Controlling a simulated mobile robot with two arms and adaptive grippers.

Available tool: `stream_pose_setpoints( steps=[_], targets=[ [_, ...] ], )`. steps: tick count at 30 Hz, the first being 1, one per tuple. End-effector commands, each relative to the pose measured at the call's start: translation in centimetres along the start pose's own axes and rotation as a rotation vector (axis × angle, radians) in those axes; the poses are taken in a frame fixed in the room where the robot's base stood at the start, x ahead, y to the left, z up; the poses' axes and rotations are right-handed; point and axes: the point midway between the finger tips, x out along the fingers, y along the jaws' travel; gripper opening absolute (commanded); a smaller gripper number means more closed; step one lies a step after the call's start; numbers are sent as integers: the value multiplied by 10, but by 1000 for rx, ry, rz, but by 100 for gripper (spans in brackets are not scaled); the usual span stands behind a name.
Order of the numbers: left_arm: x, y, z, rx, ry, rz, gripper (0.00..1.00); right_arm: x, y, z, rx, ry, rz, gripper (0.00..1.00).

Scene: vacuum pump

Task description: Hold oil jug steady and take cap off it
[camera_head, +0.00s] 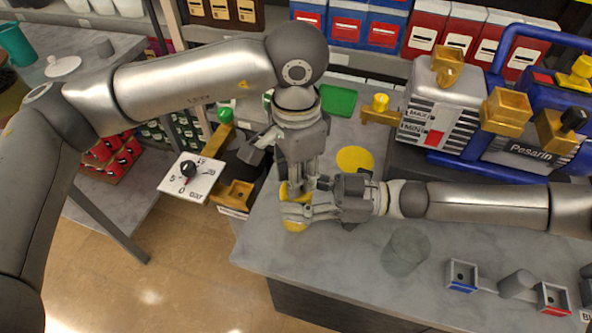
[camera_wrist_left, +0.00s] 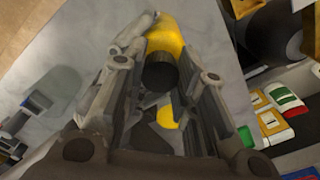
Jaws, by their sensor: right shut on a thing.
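The yellow oil jug (camera_head: 294,225) stands near the table's left edge, mostly hidden by both grippers in the head view. In the left wrist view its yellow body (camera_wrist_left: 166,35) and dark cap (camera_wrist_left: 160,74) show. My left gripper (camera_head: 299,187) points down over the jug. In the left wrist view its fingers (camera_wrist_left: 158,88) are spread on either side of the cap; contact with it cannot be made out. My right gripper (camera_head: 290,208) reaches in from the right and is shut on the jug's body.
A flat yellow disc (camera_head: 355,159) and a green piece (camera_head: 339,101) lie behind on the grey table (camera_head: 330,245). A see-through cylinder (camera_head: 405,251) stands in front of my right arm. A pump (camera_head: 440,110) stands at back right. A dial panel (camera_head: 189,177) is left of the table.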

Motion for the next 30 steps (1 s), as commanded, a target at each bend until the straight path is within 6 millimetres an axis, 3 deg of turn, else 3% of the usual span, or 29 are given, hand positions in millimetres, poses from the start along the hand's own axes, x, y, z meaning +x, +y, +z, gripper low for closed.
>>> stream_pose_setpoints(
  steps=[3,11,30],
  targets=[
    [0,0,0,-1,0,-1,0,0,0,0,1,-1,0,0],
    [0,-1,0,-143,0,-1,0,0,0,0,1,-1,0,0],
    [-1,0,0,-1159,-1,-1,0,0,0,0,1,-1,0,0]
  ],
)
